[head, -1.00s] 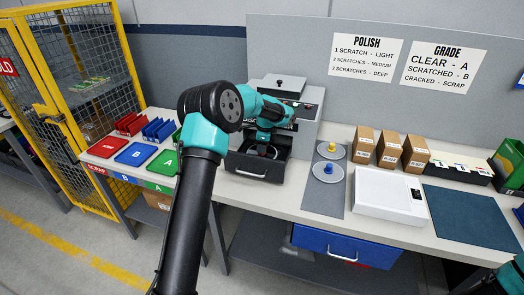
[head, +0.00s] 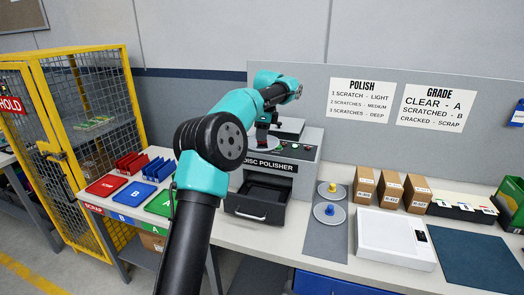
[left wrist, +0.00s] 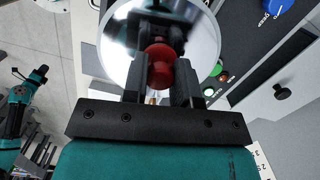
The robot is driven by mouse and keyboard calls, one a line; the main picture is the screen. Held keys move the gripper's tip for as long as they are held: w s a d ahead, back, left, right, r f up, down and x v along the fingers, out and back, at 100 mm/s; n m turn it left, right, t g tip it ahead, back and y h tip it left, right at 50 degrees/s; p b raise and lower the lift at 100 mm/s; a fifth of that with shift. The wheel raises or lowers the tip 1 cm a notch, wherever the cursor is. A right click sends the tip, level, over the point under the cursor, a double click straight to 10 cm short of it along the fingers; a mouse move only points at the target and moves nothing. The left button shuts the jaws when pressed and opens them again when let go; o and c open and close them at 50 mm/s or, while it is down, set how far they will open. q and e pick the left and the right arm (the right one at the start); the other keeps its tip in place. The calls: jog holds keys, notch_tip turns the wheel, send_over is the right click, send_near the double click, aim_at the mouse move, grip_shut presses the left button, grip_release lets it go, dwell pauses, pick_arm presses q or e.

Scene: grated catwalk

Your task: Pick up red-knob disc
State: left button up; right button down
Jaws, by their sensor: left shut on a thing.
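The red-knob disc shows as a round, shiny, mirror-like plate (left wrist: 118,48) with a red knob (left wrist: 161,66) in the left wrist view. My left gripper (head: 263,133) is shut on the red knob, with one finger on each side. In the head view the disc (head: 262,144) hangs level under the gripper, in front of the disc polisher's top and above its drawer. The knob is mostly hidden there by the fingers. My right gripper is out of the head view; a teal arm at the left of the wrist view is too small to read.
The disc polisher (head: 284,165) has its black drawer (head: 257,209) pulled out, seemingly empty. Discs with a yellow knob (head: 332,188) and a blue knob (head: 329,210) lie on a grey mat to the right. Cardboard boxes (head: 389,190) and a white device (head: 394,240) stand beyond.

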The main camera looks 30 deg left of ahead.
pick_arm(q)
jog(key=shift+r, duration=1.1)
jog(key=shift+d, duration=0.1)
